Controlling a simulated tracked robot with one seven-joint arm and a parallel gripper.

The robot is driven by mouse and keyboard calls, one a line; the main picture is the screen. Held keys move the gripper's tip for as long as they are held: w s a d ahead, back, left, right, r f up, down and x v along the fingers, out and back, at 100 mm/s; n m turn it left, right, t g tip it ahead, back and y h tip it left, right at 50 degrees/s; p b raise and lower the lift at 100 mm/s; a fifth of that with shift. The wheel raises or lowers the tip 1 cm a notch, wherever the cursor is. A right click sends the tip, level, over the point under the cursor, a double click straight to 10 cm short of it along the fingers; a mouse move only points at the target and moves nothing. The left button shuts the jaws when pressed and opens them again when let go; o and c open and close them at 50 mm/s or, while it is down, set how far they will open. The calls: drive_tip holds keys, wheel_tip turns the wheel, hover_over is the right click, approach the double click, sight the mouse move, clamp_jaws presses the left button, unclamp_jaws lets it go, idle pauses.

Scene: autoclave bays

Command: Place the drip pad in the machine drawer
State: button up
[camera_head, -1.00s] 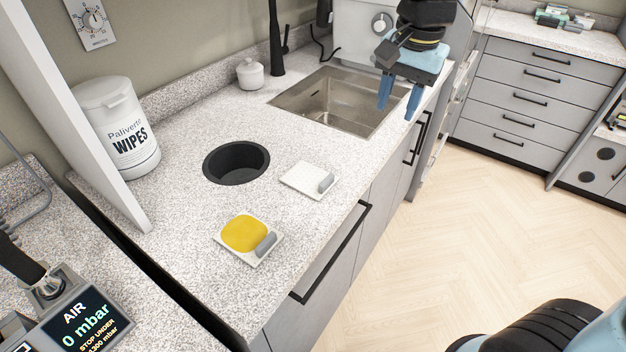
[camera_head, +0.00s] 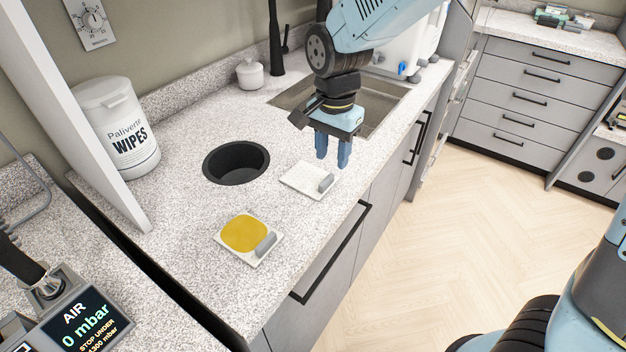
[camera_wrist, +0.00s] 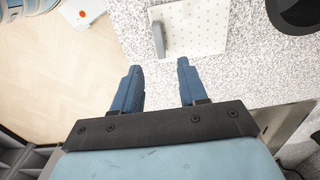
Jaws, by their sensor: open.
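A flat white pad with small dots and a grey grip (camera_head: 303,179) lies on the speckled counter, right of the round black opening. A similar pad with a yellow top and grey grip (camera_head: 244,232) lies closer to the front. I cannot tell for sure which one is the drip pad. My gripper (camera_head: 333,161) is open and empty, fingers down, above the counter just beyond the white pad. In the wrist view the dotted white pad (camera_wrist: 200,28) lies ahead of my open fingertips (camera_wrist: 158,66), its grip (camera_wrist: 158,40) between their lines. I cannot identify the machine drawer.
A wipes tub (camera_head: 118,130) and a white panel stand at the left. A sink (camera_head: 376,112) lies behind my gripper. A black handle (camera_head: 335,250) juts from the counter's front.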

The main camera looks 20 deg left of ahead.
sight(330, 176)
drive_tip(key=shift+s+a+f, duration=0.1)
drive_tip(key=shift+f, duration=2.9)
drive_tip(key=shift+c, duration=0.2)
clamp_jaws()
